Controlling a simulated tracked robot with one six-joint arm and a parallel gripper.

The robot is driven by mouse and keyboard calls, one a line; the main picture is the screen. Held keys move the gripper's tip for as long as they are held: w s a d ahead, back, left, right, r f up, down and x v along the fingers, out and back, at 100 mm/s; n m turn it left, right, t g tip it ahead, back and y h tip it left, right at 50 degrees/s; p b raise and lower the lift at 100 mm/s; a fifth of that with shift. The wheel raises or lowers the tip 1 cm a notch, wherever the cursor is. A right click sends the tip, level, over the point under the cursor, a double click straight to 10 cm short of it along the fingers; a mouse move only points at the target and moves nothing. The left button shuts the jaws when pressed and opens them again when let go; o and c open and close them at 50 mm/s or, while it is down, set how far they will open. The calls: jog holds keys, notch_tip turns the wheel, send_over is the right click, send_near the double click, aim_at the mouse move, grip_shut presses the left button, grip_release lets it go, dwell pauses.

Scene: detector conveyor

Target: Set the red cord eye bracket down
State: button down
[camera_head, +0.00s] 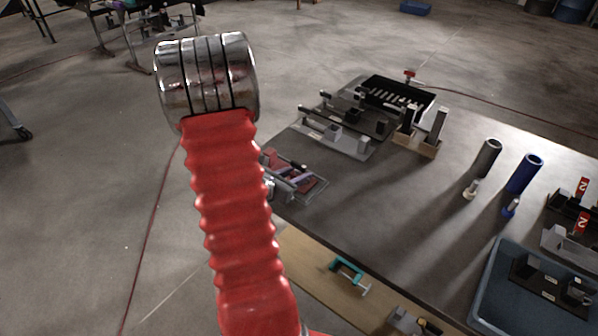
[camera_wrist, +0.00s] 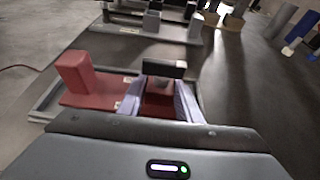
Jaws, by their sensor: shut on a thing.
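The red cord eye bracket (camera_wrist: 75,72) shows in the wrist view as a flat red base with an upright red block at its left end. My gripper (camera_wrist: 158,100) is shut on the right part of the bracket, with a pale purple finger on either side. The bracket is over or in a shallow grey tray (camera_wrist: 42,112); I cannot tell whether it touches the tray floor. In the head view the bracket (camera_head: 306,187) shows as small red patches beside my gripper (camera_head: 288,178) at the table's left corner. My arm hides part of it.
Dark fixtures with grey blocks (camera_head: 345,138) stand behind the tray on the table (camera_head: 400,220). A grey cylinder (camera_head: 488,157) and a blue cylinder (camera_head: 525,174) stand to the right. A blue-grey bin (camera_head: 487,285) is at the lower right. The table's middle is clear.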

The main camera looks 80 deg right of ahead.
jog(key=c, duration=1.3)
grip_release()
jog(key=v, duration=1.2)
jog(key=shift+r, duration=0.15)
